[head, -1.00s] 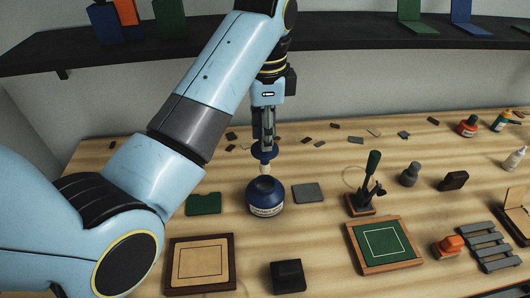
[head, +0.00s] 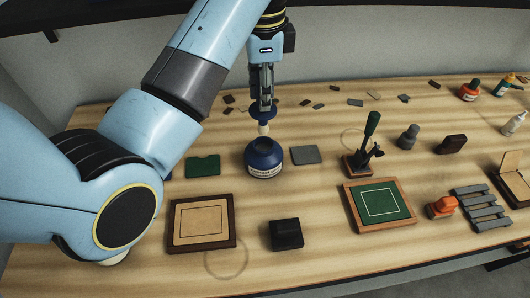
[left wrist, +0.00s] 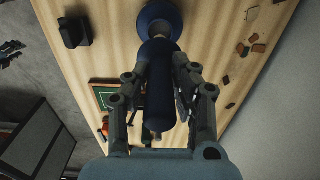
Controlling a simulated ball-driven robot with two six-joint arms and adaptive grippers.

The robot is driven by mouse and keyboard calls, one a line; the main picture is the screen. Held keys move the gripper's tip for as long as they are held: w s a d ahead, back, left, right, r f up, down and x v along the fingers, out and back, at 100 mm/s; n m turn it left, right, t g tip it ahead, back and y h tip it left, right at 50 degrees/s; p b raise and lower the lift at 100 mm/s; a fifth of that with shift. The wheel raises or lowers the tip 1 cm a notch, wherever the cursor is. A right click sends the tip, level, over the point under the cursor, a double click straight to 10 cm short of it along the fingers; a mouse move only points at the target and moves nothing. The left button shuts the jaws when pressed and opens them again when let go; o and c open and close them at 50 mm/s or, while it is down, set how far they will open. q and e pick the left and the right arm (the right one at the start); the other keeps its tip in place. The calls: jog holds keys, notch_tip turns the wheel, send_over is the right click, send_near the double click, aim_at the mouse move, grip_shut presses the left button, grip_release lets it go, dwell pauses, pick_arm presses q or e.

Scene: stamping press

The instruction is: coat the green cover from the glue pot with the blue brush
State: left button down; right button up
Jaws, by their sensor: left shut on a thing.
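My left gripper (head: 264,104) is shut on the blue brush (head: 264,117), which hangs upright with its pale tip down. The tip is just above the mouth of the dark blue glue pot (head: 264,160), and whether it touches the opening is hard to tell. In the left wrist view the brush's dark handle (left wrist: 158,70) stands between the fingers of the left gripper (left wrist: 159,75). The green cover (head: 203,166), a flat piece with a notch in its upper edge, lies on the table left of the pot. My right gripper is not in view.
A grey flat piece (head: 305,154) lies right of the pot. A tan tray (head: 233,222), a black block (head: 286,234), a green-bottomed wooden tray (head: 350,206) and a lever tool (head: 371,125) stand around. Small scraps and bottles lie farther back. Bare table surrounds the cover.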

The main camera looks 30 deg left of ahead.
aim_at(264, 127)
pick_arm(q)
jog(key=shift+f, duration=0.15)
jog(key=shift+f+b, duration=0.85)
jog(key=shift+f, duration=3.75)
jog(key=shift+w, duration=0.1)
jog(key=shift+w+a+p, duration=0.3)
jog(key=shift+p, duration=0.1)
jog(key=shift+d+r, duration=0.1)
jog(key=shift+s+d+p, duration=0.25)
jog(key=shift+s+p, duration=0.15)
jog(key=shift+p, duration=0.3)
jog(key=shift+w+a, duration=0.1)
jog(key=shift+w+a, duration=0.25)
jog(key=shift+w, duration=0.05)
